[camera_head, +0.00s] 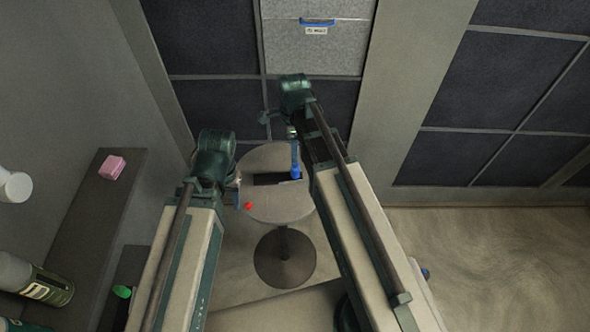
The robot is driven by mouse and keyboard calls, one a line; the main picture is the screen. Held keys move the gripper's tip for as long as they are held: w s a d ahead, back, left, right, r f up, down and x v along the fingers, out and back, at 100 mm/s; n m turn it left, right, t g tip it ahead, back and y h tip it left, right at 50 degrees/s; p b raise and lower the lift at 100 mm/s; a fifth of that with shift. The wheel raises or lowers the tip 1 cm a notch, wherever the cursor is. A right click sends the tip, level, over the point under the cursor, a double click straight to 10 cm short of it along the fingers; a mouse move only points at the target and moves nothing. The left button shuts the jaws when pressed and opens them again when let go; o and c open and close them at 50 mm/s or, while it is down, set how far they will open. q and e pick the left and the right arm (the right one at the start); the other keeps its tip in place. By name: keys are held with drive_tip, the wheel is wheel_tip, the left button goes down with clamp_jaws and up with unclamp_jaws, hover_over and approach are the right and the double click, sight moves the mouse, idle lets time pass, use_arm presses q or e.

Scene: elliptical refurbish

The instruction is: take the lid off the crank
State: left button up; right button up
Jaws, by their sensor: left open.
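I cannot make out a crank or its lid for certain. A round grey table (262,207) stands between my arms. A dark rectangular patch lies across its top, with a small blue item (296,172) at the patch's right end and a small red item (249,205) near the left front. My left gripper (237,187) is at the table's left edge, open, partly hidden by its own wrist. My right arm reaches over the table's far right side. Its gripper (293,134) is small and dark above the blue item, and I cannot tell whether they touch.
A dark shelf (112,205) at the left bears a pink block (112,167). A green and black canister (48,287) and a green item (122,291) are lower left. A panelled wall with a blue-handled grey panel (317,50) stands behind.

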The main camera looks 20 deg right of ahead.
sight(295, 165)
wheel_tip(295, 165, down, 8)
drive_tip(key=b, duration=0.6)
drive_tip(key=shift+r+b, duration=0.2)
drive_tip(key=shift+b, duration=0.2)
drive_tip(key=f+b, duration=0.5)
drive_tip(key=shift+w+d+f, duration=0.1)
drive_tip(key=shift+w+d, duration=0.15)
drive_tip(key=shift+d, duration=0.1)
clamp_jaws()
